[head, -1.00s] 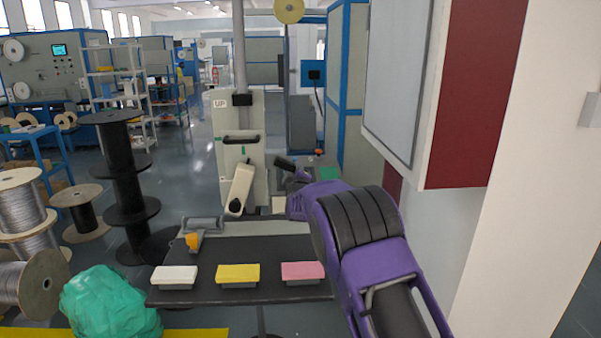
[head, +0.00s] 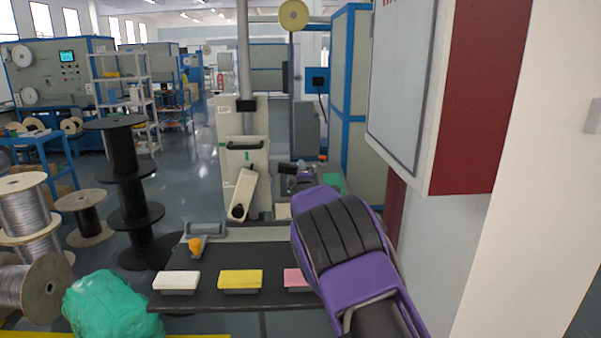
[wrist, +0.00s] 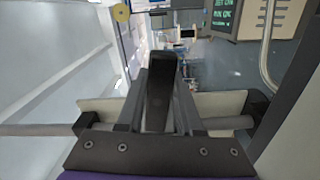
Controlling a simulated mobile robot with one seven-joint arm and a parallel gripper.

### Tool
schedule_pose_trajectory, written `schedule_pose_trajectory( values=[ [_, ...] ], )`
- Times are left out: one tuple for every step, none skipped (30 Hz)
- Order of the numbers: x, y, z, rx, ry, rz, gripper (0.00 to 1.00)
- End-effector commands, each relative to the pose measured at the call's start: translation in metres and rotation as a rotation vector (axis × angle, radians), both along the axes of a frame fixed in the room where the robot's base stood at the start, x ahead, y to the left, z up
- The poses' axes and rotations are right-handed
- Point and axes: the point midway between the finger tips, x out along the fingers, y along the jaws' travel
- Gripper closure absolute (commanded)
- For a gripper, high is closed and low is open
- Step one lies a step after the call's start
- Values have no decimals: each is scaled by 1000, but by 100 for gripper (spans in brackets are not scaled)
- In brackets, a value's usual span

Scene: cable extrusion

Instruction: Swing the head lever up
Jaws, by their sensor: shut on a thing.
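In the wrist view, my gripper (wrist: 159,105) is shut on a dark upright bar (wrist: 158,92), which looks like a lever handle. A grey horizontal rod (wrist: 60,130) and a pale plate (wrist: 225,104) lie behind the fingers. In the head view, my gripper (head: 303,178) is mostly hidden behind my purple wrist. A short dark piece (head: 287,168) shows at its left. Left of it, a pale panel marked UP (head: 230,120) stands with a beige lever (head: 244,192) leaning slightly right from a dark pivot. I cannot tell how the held bar joins the machine.
A dark table (head: 215,258) carries white (head: 176,281), yellow (head: 240,280) and pink (head: 296,279) blocks. The pink one is partly covered by my arm. A grey cabinet (head: 405,95) stands close on the right. Wire spools (head: 40,285) and a green bag (head: 112,308) are at the left.

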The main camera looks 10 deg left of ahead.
Motion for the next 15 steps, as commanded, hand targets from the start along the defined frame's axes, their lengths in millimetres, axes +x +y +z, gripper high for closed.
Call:
schedule_pose_trajectory(
  values=[
    [1, -1, 2, -5, -5, -2, 100],
    [1, -1, 2, -5, -5, -2, 100],
    [1, -2, 2, -5, -5, -2, 100],
    [1, -1, 2, -5, -5, -2, 63],
    [1, -1, 2, -5, -5, -2, 58],
    [1, -1, 2, -5, -5, -1, 51],
    [1, -1, 2, -4, -5, -1, 45],
    [1, -1, 2, -4, -4, 0, 40],
    [0, -1, 2, -3, -4, 0, 35],
    [0, -1, 2, -3, -4, 0, 35],
    [0, -1, 1, -3, -4, 0, 35],
    [0, -1, 1, -2, -4, 0, 35],
    [0, -1, 1, -2, -3, 0, 35],
    [0, -1, 1, -2, -3, 0, 35],
    [0, -1, 1, -2, -3, 0, 35]
  ],
)
